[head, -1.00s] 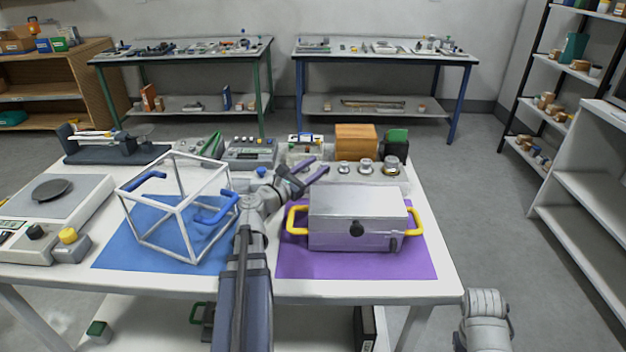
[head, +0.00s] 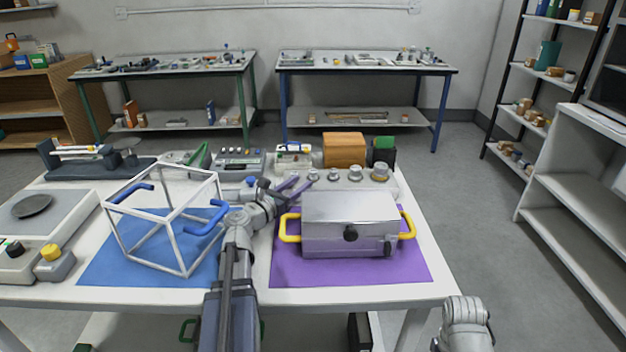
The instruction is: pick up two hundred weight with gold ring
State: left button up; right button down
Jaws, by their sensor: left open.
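Several small silvery weights stand in a row behind the metal box. The rightmost weight (head: 380,173) is the largest and seems to have a yellowish band. The others are a weight (head: 355,173), a smaller weight (head: 333,174) and the leftmost weight (head: 313,175). Their markings are too small to read. My left gripper (head: 302,185), with purple fingers, is open and empty. It is just left of the row, close to the leftmost weight, at the box's back left corner. My right gripper is out of view; only part of my right arm shows at the bottom right.
A metal box (head: 350,215) with yellow handles stands on a purple mat (head: 350,273). A white frame cube (head: 178,232) with blue handles stands on a blue mat (head: 110,268). A wooden block (head: 344,149) and a dark green-topped object (head: 382,150) stand behind the weights.

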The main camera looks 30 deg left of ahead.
aim_at(309, 176)
pick_arm(q)
jog(key=w, duration=0.5)
jog(key=shift+d, duration=0.2)
grip_shut()
dwell(0.3)
